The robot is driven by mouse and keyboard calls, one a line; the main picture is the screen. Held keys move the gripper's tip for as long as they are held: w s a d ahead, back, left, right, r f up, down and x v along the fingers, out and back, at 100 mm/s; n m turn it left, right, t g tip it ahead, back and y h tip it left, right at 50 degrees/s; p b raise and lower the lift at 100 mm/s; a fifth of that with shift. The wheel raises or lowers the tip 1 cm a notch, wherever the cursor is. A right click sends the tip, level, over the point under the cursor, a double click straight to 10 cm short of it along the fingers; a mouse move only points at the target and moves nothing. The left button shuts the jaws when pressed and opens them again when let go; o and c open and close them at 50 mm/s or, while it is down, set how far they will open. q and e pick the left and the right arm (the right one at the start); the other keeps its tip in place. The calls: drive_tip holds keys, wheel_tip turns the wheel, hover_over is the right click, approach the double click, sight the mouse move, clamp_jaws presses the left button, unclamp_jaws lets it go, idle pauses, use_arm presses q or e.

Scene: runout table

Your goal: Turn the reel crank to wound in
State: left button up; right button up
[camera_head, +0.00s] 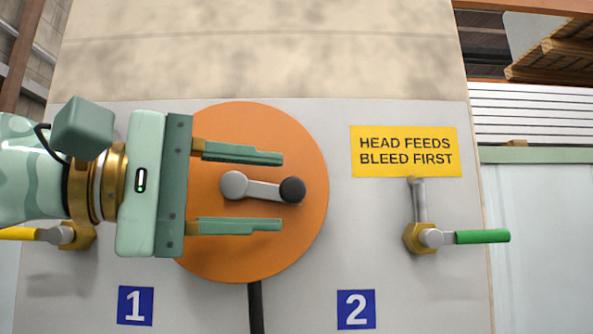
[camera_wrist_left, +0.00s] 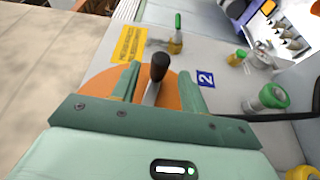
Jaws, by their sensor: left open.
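The orange reel disc (camera_head: 250,262) is on the grey panel, with a grey crank arm (camera_head: 262,190) across its middle. The crank's black knob (camera_head: 292,190) is at the right end of the arm. My left gripper (camera_head: 282,192) comes in from the left and is open. Its two fingers lie above and below the crank in the picture, apart from it. In the left wrist view the black knob (camera_wrist_left: 159,66) stands up between the open fingers, with the orange disc (camera_wrist_left: 100,83) behind. My right gripper is not in view.
A valve with a green lever (camera_head: 482,237) is right of the disc, under a yellow sign (camera_head: 404,152). A valve with a yellow lever (camera_head: 18,234) is at the left, partly behind my arm. Blue plates 1 (camera_head: 136,306) and 2 (camera_head: 355,309) are below.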

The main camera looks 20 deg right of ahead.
sight(293, 204)
use_arm(q)
drive_tip(key=d, duration=0.2)
drive_tip(key=shift+w+d+r+p, duration=0.15)
drive_tip(key=shift+d+p, duration=0.2)
drive_tip(key=shift+d, duration=0.05)
drive_tip(key=shift+w+d, duration=0.1)
drive_tip(key=shift+d, duration=0.5)
